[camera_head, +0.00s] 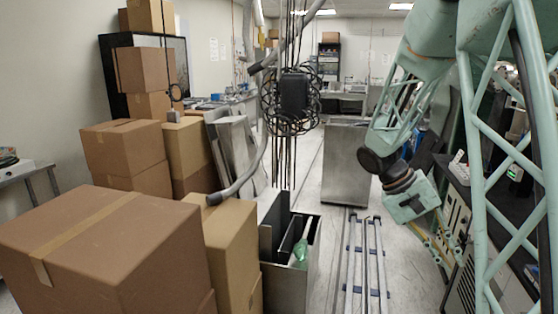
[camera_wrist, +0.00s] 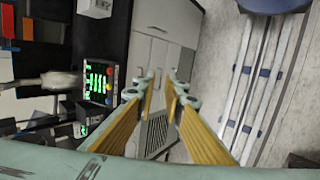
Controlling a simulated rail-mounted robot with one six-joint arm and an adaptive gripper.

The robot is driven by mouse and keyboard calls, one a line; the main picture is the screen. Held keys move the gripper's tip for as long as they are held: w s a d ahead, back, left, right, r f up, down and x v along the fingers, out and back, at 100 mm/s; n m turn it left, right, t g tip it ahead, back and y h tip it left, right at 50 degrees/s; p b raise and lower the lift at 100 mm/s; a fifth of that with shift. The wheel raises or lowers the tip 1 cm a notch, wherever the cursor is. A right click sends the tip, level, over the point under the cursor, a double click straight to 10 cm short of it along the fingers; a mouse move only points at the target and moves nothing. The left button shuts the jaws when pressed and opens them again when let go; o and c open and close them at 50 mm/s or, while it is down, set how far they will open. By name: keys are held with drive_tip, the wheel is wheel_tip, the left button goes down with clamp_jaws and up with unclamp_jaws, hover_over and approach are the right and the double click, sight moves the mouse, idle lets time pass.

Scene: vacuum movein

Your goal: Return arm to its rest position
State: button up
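My arm is pale green and hangs down at the right of the head view. My gripper (camera_head: 440,245) is at its lower end, low over the floor beside the dark bench at the right; the fingers are small and partly lost against the background there. In the wrist view my gripper (camera_wrist: 162,88) shows two green fingers with yellow inner pads, a gap between them and nothing held. Beyond the fingers are a pale cabinet front (camera_wrist: 160,45) and a vent grille.
Floor rails (camera_head: 365,265) run left of my gripper, with a metal cabinet (camera_head: 346,165) behind. Cardboard boxes (camera_head: 105,250) fill the left. A metal bin (camera_head: 285,285) holds a green bottle (camera_head: 300,251). Cables hang above it. A black bench (camera_head: 455,172) with equipment stands at the right.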

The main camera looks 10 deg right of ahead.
drive_tip(key=s+a+r+n+t+y, duration=0.1)
drive_tip(key=s+a+r+t+y, duration=0.1)
drive_tip(key=s+a+r, duration=0.3)
drive_tip(key=s+a+r+n+t+y, duration=0.2)
drive_tip(key=s+a+r, duration=0.4)
drive_tip(key=s+a, duration=0.7)
drive_tip(key=s+a+r+n+t+y, duration=0.1)
drive_tip(key=s+a+r+t, duration=0.3)
drive_tip(key=s+a, duration=0.5)
drive_tip(key=shift+a+r+n+y, duration=0.4)
drive_tip(key=shift+a+r+y, duration=0.25)
drive_tip(key=shift+a+y, duration=0.4)
drive_tip(key=shift+a, duration=0.15)
idle(0.7)
